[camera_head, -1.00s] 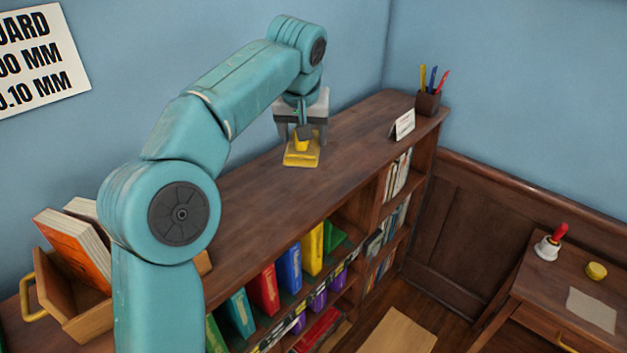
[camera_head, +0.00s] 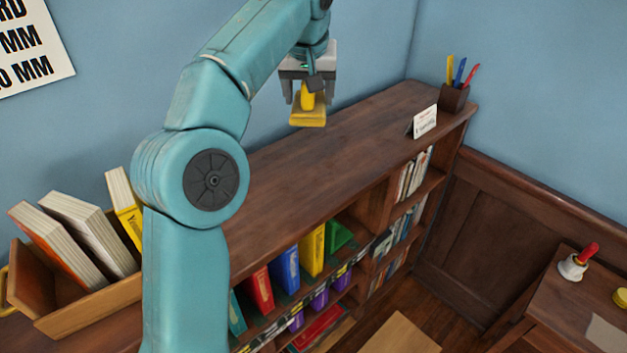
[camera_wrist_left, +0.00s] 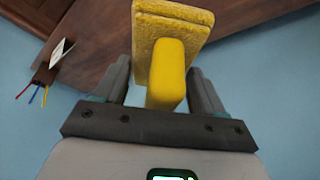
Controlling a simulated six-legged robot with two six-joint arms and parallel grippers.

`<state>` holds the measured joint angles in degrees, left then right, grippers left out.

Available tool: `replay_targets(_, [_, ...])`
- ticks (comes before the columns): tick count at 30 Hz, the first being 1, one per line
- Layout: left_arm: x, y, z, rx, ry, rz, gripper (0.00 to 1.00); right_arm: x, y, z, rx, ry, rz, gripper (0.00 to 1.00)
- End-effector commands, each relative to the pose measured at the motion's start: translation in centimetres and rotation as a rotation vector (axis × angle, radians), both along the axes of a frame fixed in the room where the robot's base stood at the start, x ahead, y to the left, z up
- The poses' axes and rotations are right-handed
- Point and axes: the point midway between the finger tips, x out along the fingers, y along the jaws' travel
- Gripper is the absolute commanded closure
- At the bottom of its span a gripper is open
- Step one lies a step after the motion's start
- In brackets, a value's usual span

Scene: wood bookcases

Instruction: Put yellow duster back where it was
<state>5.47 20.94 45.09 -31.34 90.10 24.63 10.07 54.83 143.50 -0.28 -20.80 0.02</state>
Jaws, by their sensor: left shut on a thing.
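The yellow duster (camera_head: 308,115) has a flat pad with an upright yellow handle. My left gripper (camera_head: 307,97) is shut on the handle and holds the duster in the air above the bookcase top (camera_head: 330,150). In the left wrist view the duster's pad (camera_wrist_left: 172,42) points away from the gripper (camera_wrist_left: 165,85), and its handle sits between the two fingers. My right gripper is not in view.
A small white card (camera_head: 424,122) and a pen holder (camera_head: 453,98) stand at the bookcase's far end. A wooden box of books (camera_head: 95,305) is at the left. A bell (camera_head: 573,266) stands on a desk at the right. The bookcase top's middle is clear.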

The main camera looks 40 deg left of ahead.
Motion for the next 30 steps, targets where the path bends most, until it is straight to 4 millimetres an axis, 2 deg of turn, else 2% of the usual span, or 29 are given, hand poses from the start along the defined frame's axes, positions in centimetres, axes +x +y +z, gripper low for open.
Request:
replay_targets(3, [-0.4, 0.0, -3.6, -0.001, 0.004, 0.000, 0.55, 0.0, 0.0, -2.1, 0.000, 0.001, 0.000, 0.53])
replay_targets(6, [-0.5, 0.0, -6.4, -0.001, 0.004, 0.000, 0.55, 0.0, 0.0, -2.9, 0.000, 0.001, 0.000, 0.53])
replay_targets(12, [-0.5, 0.0, -11.9, -0.001, 0.004, 0.002, 0.55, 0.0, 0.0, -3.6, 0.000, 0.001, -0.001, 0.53])
replay_targets(15, [-0.4, 0.0, -13.9, -0.002, 0.003, 0.001, 0.55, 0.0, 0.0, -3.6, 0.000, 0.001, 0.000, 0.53])
replay_targets(20, [-0.2, 0.0, -15.5, 0.000, 0.001, 0.001, 0.55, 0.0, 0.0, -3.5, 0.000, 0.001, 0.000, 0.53])
replay_targets(27, [0.0, 0.0, -19.0, -0.001, 0.003, 0.000, 0.55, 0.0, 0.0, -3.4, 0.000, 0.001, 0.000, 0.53])
replay_targets(30, [0.0, -0.1, -19.4, -0.001, 0.001, 0.000, 0.55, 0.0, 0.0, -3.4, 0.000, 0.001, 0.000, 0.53])
